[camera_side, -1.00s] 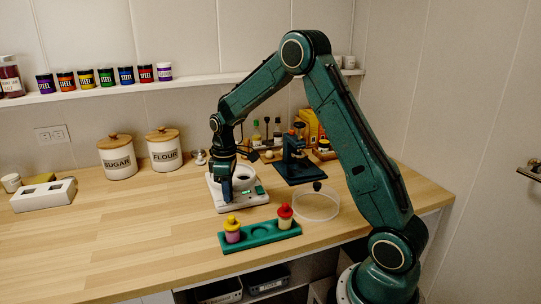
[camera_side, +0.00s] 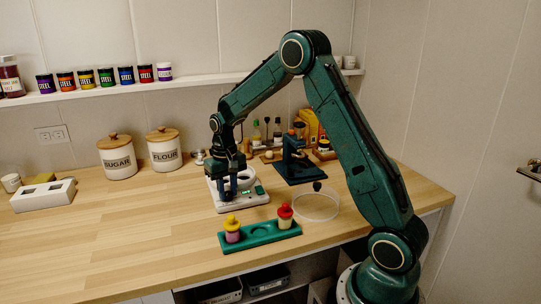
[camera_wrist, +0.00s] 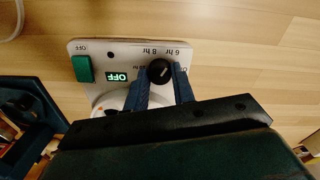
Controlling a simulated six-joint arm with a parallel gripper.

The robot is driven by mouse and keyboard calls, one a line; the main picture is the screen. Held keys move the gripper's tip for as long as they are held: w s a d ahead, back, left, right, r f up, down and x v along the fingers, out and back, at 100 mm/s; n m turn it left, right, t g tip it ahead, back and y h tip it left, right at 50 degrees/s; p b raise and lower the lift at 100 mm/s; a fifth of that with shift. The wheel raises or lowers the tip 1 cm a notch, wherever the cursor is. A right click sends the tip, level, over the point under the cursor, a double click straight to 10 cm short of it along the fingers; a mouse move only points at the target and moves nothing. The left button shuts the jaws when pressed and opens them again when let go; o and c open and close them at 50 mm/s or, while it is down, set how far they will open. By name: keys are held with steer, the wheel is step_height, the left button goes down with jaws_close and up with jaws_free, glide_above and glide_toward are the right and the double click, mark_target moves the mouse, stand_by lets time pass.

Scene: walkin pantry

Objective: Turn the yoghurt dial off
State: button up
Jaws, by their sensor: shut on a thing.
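The yoghurt maker (camera_side: 229,204) is a white unit on the counter with a pale round bowl on its rear part; it also shows in the wrist view (camera_wrist: 126,53). In the wrist view its panel carries a black dial (camera_wrist: 160,71) with a pale pointer line, hour marks beside it, a small green display (camera_wrist: 117,77) reading OFF, and a green switch (camera_wrist: 82,69). My gripper (camera_wrist: 163,76) points down with its blue fingers on either side of the dial, shut on it. In the side view my gripper (camera_side: 230,194) is over the unit's front left part.
A green rack (camera_side: 260,236) with a yellow-capped jar and a red-capped jar stands in front. A clear round dish (camera_side: 316,206) and a dark blue stand (camera_side: 298,170) are to the right. Flour (camera_side: 164,150) and sugar canisters (camera_side: 117,158) stand behind. The counter's left front is clear.

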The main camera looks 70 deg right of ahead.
mark_target(228, 193)
steer(key=m, duration=0.6)
steer(key=shift+w+m, duration=0.1)
steer(key=shift+m, duration=0.2)
steer(key=m, duration=0.5)
steer(key=shift+d+m, duration=0.1)
steer(key=shift+m, duration=0.2)
steer(key=o, duration=1)
step_height(228, 193, up, 14)
